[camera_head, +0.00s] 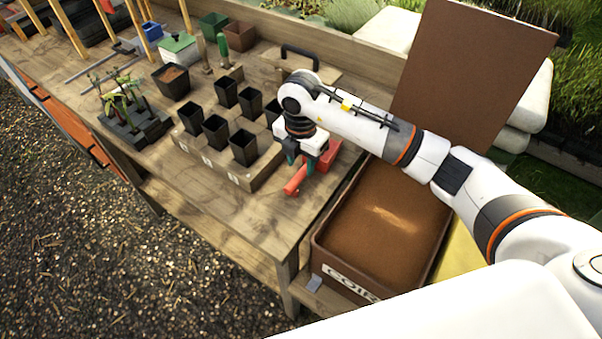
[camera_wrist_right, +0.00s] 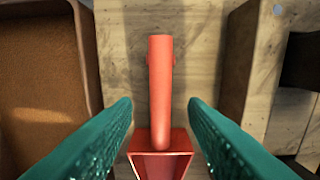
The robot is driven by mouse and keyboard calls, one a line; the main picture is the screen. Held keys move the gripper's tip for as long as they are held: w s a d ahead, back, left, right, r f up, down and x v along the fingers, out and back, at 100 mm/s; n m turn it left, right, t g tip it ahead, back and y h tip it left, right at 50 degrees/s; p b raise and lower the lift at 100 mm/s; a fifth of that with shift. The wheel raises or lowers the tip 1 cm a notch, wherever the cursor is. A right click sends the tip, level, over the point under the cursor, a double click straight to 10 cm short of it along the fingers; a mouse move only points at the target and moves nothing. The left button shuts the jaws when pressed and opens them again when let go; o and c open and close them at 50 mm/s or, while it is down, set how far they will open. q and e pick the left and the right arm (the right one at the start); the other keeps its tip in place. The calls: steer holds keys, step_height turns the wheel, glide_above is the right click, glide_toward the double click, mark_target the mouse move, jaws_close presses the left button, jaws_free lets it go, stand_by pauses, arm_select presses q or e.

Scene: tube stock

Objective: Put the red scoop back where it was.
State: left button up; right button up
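The red scoop (camera_head: 294,182) lies on the wooden bench top, between the block of black pots and the coir bin. Its handle points toward the bench's front edge. In the right wrist view the scoop (camera_wrist_right: 160,85) runs up the middle, with its hollow end at the bottom of the picture. My right gripper (camera_head: 305,160) is over the scoop. Its green fingers (camera_wrist_right: 160,130) are spread on either side of the handle, with gaps on both sides. It is open and holds nothing. My left gripper is not in view.
The brown coir bin (camera_head: 318,245) stands at the bench's right end, its lid (camera_head: 470,70) upright behind it. A wooden block (camera_head: 235,178) with several black pots is left of the scoop. A seedling tray (camera_head: 135,128) and a green-lidded box (camera_head: 180,48) are farther left.

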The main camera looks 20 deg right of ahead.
step_height(320, 180, up, 7)
steer(key=b, duration=0.1)
steer(key=shift+f, duration=0.15)
stand_by(0.3)
